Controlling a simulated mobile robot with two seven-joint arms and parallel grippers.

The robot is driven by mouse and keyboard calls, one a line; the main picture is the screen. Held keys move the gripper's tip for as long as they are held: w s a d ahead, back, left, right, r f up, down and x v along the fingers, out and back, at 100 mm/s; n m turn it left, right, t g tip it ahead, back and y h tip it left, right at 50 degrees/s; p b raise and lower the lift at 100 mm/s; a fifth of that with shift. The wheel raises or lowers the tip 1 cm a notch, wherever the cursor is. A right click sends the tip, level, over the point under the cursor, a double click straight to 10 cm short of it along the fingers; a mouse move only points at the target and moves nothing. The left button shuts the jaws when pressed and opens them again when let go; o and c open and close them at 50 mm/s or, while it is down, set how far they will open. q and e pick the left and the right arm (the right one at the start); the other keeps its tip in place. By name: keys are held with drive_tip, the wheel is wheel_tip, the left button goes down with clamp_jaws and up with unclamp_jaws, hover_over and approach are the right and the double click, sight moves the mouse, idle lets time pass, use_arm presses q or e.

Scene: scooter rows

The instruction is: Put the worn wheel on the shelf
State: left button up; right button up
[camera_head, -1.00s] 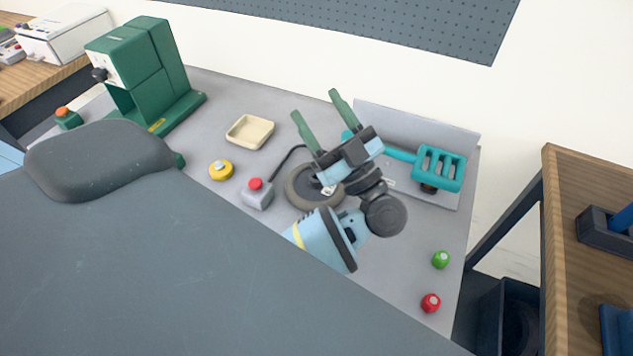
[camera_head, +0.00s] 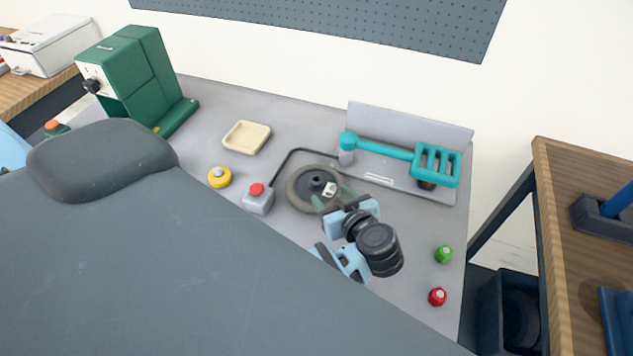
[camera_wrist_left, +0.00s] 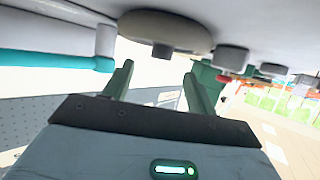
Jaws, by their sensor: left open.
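The worn wheel (camera_head: 293,190) lies flat on the grey bench (camera_head: 300,103). It is grey-brown with a dark hub and a small white tag. My left gripper (camera_head: 330,196) is open at the wheel's near right side, its green fingers overlapping the rim in the head view. The left wrist view looks upside down. There the wheel (camera_wrist_left: 165,27) is edge-on at the top, and the open fingers (camera_wrist_left: 160,68) point towards it with nothing between them. I cannot tell whether they touch it. My right gripper is not in view. I cannot identify the shelf for certain.
A teal-handled fixture (camera_head: 385,148) stands behind the wheel, with a red-button box (camera_head: 257,200) to its left. A cream tray (camera_head: 246,137), yellow knob (camera_head: 219,177) and green machine (camera_head: 135,75) are further left. A wooden-topped stand (camera_head: 560,220) is at the right.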

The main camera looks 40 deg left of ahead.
sight(315, 178)
use_arm(q)
drive_tip(key=x, duration=0.3)
drive_tip(key=r+x, duration=0.1)
drive_tip(key=x, duration=0.1)
drive_tip(key=shift+a+f, duration=0.15)
drive_tip(key=shift+a, duration=0.35)
drive_tip(key=shift+w+a+f, duration=0.25)
drive_tip(key=shift+a, duration=0.1)
clamp_jaws()
